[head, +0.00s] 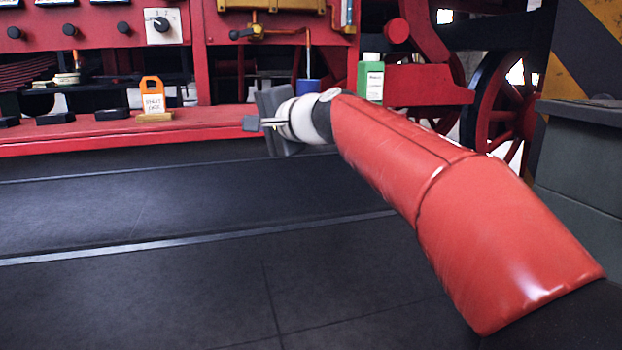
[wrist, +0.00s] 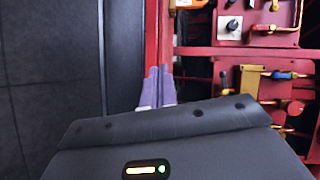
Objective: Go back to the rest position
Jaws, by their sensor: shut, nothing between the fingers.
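My gripper (head: 256,122) is at the end of my red-sleeved arm in the head view, near the front edge of the red bench. Its fingers are together and nothing shows between them. In the wrist view the two purple-grey fingers (wrist: 159,88) lie side by side, pointing toward the red panel's edge. The gripper appears apart from the things on the bench. My arm reaches in from the lower right and hides part of the bench and the wheel area.
A red bench (head: 60,140) holds an orange tag on a stand (head: 152,98), a green-and-white bottle (head: 371,78) and a blue cup (head: 308,86). A red panel with a dial (head: 163,27) rises behind. A grey cabinet (head: 580,160) stands at right. The dark floor (head: 150,290) is clear.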

